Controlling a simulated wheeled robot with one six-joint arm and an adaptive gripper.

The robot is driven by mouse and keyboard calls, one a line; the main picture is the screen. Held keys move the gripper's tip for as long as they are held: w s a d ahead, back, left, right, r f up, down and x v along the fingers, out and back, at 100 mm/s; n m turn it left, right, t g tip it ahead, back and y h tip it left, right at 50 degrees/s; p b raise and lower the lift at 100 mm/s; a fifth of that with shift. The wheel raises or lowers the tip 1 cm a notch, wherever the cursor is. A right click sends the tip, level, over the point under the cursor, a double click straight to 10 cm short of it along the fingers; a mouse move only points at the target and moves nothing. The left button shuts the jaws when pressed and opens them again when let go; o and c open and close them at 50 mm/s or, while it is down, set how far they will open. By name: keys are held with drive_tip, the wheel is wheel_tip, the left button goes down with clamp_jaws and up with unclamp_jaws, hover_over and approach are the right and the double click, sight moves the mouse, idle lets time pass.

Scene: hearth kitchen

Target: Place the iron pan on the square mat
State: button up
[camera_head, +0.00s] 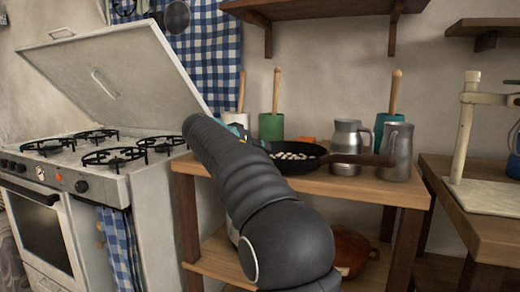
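The black iron pan (303,167) sits on the wooden side table, with several small white pieces in it. Its brown handle points right, passing in front of the metal jugs. My dark arm crosses the picture in front of the table and hides the table's left part and the pan's left edge. My gripper is mostly hidden behind my arm; a small teal and yellowish patch shows beside the arm's far end, and I cannot tell what it belongs to. I see no fingertips. I cannot make out a square mat.
Two metal jugs (347,146) (396,152) and a green pot (271,127) crowd the wooden table (350,184). A stove (110,160) with raised lid stands left. Another table (488,226) with a white stand (463,130) is right. The wooden table's front right edge is bare.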

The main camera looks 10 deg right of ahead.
drive_tip(key=v, duration=1.1)
drive_tip(key=shift+a, duration=0.15)
drive_tip(key=shift+s+r, duration=0.15)
